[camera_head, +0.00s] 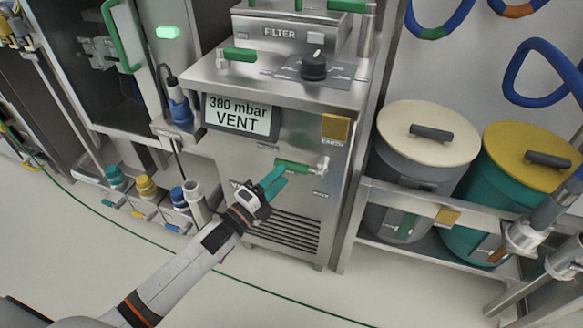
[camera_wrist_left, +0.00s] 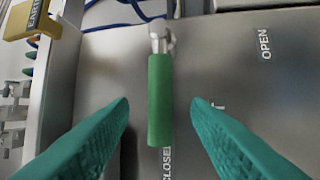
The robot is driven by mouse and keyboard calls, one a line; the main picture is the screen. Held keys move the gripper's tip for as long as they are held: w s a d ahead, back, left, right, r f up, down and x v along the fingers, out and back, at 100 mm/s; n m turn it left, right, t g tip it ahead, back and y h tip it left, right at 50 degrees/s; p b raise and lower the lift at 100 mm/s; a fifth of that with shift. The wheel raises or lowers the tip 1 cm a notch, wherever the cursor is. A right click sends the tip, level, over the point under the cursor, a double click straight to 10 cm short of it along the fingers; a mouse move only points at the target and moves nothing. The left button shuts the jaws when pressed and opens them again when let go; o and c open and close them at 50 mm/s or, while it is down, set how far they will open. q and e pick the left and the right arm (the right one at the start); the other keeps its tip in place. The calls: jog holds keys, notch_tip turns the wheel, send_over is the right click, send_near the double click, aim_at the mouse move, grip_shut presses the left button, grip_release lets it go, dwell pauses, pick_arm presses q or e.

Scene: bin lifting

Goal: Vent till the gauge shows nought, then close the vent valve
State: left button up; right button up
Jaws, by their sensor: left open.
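The vent valve has a green lever (camera_head: 292,166) on the front of the steel cabinet, with its metal pivot at the lever's right end. In the left wrist view the lever (camera_wrist_left: 160,100) points toward the CLOSED label (camera_wrist_left: 167,164), and the OPEN label (camera_wrist_left: 264,43) is off to the right. The gauge display (camera_head: 237,117) reads 380 mbar VENT. My left gripper (camera_head: 279,177) is open at the lever, its teal fingers on either side of it with gaps visible. My right gripper is not in view.
A black knob (camera_head: 314,66) and another green lever (camera_head: 240,54) are on the cabinet top. A yellow EARTH plate (camera_head: 335,127) is above the valve. Lidded drums (camera_head: 430,130) stand on a rack at right.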

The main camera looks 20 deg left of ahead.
aim_at(291, 167)
pick_arm(q)
jog(key=x, duration=0.5)
jog(key=shift+w, duration=0.15)
jog(key=shift+b, duration=0.3)
grip_shut()
